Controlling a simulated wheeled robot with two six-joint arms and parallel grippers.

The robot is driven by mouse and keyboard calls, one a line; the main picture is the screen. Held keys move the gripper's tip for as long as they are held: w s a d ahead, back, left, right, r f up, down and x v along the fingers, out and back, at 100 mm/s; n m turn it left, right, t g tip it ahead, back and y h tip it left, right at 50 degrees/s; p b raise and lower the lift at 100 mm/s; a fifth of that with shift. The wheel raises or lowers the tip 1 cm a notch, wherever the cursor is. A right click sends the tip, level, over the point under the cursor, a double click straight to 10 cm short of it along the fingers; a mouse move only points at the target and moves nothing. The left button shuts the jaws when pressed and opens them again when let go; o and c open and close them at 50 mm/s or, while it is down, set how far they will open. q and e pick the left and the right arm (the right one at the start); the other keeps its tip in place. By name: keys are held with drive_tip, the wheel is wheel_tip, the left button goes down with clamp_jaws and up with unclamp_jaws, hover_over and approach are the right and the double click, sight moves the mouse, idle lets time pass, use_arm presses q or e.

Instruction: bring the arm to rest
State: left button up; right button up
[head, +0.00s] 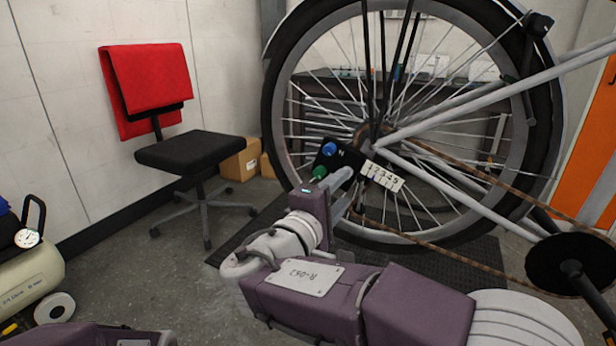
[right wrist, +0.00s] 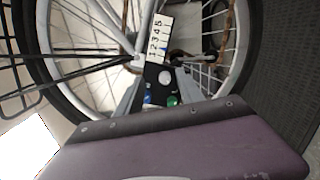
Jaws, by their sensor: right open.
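My right arm comes in from the lower right in the head view. Its right gripper (head: 350,178) is open in front of the lower left part of the bike's rear wheel (head: 550,110). A black box (head: 350,158) with a blue knob (head: 329,149) and a green knob (head: 319,172) is at the gripper. A white plate marked 1 2 3 4 5 (head: 382,176) is beside it. In the right wrist view the fingers (right wrist: 160,82) show on both sides of the box (right wrist: 158,82); contact cannot be told. My left gripper is out of view.
A black chair (head: 190,150) with a red cloth (head: 148,80) stands at the left. Cardboard boxes (head: 240,163) are behind it. A compressor (head: 30,270) is at the far left. The bike's chain and crank (head: 572,265) are at the right. Floor between chair and arm is clear.

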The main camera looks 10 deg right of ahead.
drive_tip(key=d+r+m+g+h+p, duration=0.2)
drive_tip(key=d+g, duration=0.1)
drive_tip(key=d, duration=0.5)
drive_tip(key=s+d+f+m+g+y+p, duration=0.15)
drive_tip(key=s+d+f+g+p, duration=0.25)
drive_tip(key=s+d+f+g, duration=0.45)
drive_tip(key=s+a+f+m+g+y+p, duration=0.1)
drive_tip(key=s+f+m+g+y, duration=0.15)
drive_tip(key=s+f+y, duration=0.4)
drive_tip(key=s+a+f+m+g+y+p, duration=0.1)
drive_tip(key=s+f+m, duration=0.25)
drive_tip(key=f, duration=0.65)
drive_tip(key=s+a+f+m+y, duration=0.2)
drive_tip(key=a+f+y, duration=0.15)
drive_tip(key=a, duration=0.35)
use_arm(q)
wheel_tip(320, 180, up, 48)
drive_tip(key=p, duration=3.8)
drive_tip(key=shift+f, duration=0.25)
use_arm(e)
drive_tip(key=w+a+r+t, duration=0.1)
drive_tip(key=r, duration=1.7)
drive_tip(key=w+a+r+t+y, duration=0.1)
drive_tip(key=w+r, duration=0.1)
drive_tip(key=r, duration=1.7)
drive_tip(key=shift+a, duration=0.3)
